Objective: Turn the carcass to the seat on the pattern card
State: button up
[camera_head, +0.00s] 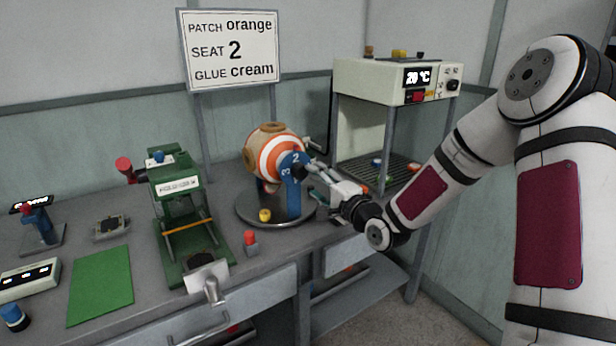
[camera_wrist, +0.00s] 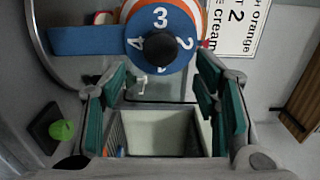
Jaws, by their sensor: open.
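The carcass (camera_head: 268,148) is a ball with orange and white rings, mounted on a blue stand (camera_head: 292,195). Its blue numbered dial (camera_wrist: 160,18) faces my gripper and has a black knob (camera_wrist: 155,50) at its centre. In the wrist view 3 is at the top, 4 at the left and 2 at the right, beside a small red mark (camera_wrist: 205,44). In the head view 2 is uppermost. The pattern card (camera_head: 232,50) reads patch orange, seat 2, glue cream. My gripper (camera_head: 318,182) is open and empty, its fingers apart, just short of the knob.
A green press (camera_head: 180,210) stands left of the carcass, with a green mat (camera_head: 100,285) farther left. A heater cabinet (camera_head: 385,85) reading 20 °C stands behind right. A yellow piece (camera_head: 265,215) lies on the round base; a red-topped piece (camera_head: 251,242) stands in front.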

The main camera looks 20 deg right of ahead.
jog(key=shift+v, duration=2.8)
jog(key=s+a+r+n+g+h+p, duration=0.1)
jog(key=s+r+n+g, duration=0.3)
jog(key=s, duration=1)
jog(key=s+a+r+n+g+h+p, duration=0.1)
jog(key=s+r+n+g+p, duration=0.3)
jog(key=s, duration=1)
jog(key=s+a+r+n+g+h+p, duration=0.1)
jog(key=s+r+n+g+h+p, duration=0.2)
jog(key=s, duration=1.1)
notch_tip(320, 180, up, 5)
jog(key=n+g, duration=0.2)
jog(key=n, duration=0.1)
jog(key=shift+a+h, duration=0.3)
jog(key=shift+a, duration=0.1)
jog(key=shift+f, duration=0.15)
